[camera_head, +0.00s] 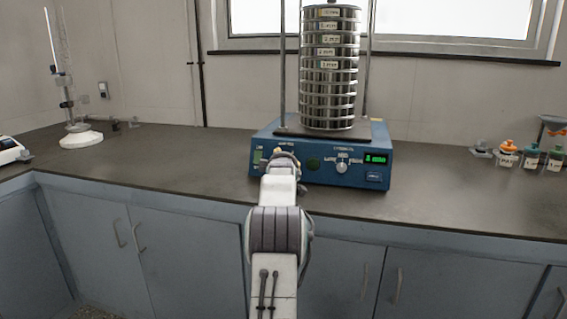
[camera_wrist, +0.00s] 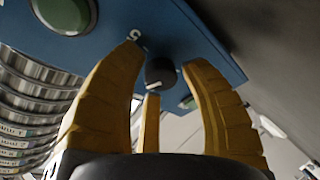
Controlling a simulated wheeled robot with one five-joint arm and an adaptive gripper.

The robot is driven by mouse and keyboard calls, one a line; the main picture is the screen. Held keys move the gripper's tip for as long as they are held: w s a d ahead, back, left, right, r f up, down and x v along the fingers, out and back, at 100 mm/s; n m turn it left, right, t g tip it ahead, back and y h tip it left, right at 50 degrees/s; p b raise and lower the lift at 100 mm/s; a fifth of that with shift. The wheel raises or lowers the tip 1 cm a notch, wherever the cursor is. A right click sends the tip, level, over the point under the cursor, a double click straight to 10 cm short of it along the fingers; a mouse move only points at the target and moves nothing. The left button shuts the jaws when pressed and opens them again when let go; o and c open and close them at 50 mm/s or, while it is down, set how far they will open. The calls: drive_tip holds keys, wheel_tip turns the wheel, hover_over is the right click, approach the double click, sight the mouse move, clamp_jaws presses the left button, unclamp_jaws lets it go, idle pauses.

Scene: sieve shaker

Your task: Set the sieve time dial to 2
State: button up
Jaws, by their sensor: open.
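The sieve shaker (camera_head: 375,150) is a blue box on the bench with a tall stack of metal sieves (camera_head: 329,70) on top. In the wrist view a black dial (camera_wrist: 160,76) with a white pointer mark stands on the blue panel, with a partly visible white number beside it. My gripper (camera_wrist: 163,70) is open, its yellow fingers spread around the dial; I cannot tell whether any finger touches it. In the head view my gripper (camera_head: 283,156) is in front of the panel's left part and hides this dial.
Bottles (camera_head: 508,152) stand far right; a burette stand (camera_head: 82,138) is at left.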

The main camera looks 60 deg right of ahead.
drive_tip(key=shift+w+d+f, duration=0.1)
drive_tip(key=shift+w+d, duration=0.1)
drive_tip(key=shift+d, duration=0.1)
drive_tip(key=shift+o, duration=0.2)
